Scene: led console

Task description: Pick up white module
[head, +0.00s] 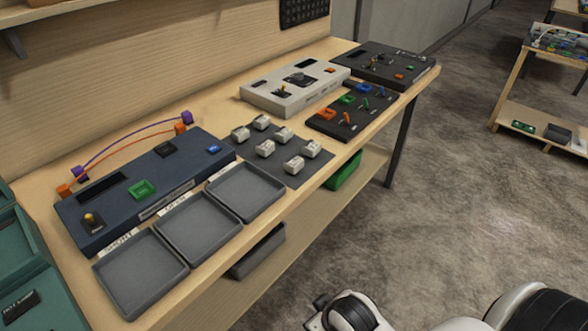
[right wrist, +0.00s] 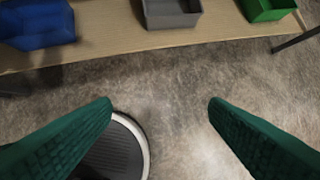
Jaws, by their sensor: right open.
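Several small white modules stand in rows on a dark mat (head: 276,162) in the middle of the workbench in the head view. One white module (head: 294,164) is at the mat's near edge, and another white module (head: 261,122) is at its far side. My right gripper (right wrist: 160,104) shows two green fingers in the right wrist view, spread wide with nothing between them. It is over the floor in front of the lower shelf, away from the modules, which that view does not show. My left gripper is in neither view.
A dark blue console (head: 140,187) and grey trays (head: 198,228) are left of the mat. A white console (head: 295,88) and a black panel (head: 352,115) are beyond it. The lower shelf (right wrist: 105,46) holds a blue bin (right wrist: 38,25), grey bin (right wrist: 170,14) and green bin (right wrist: 266,9).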

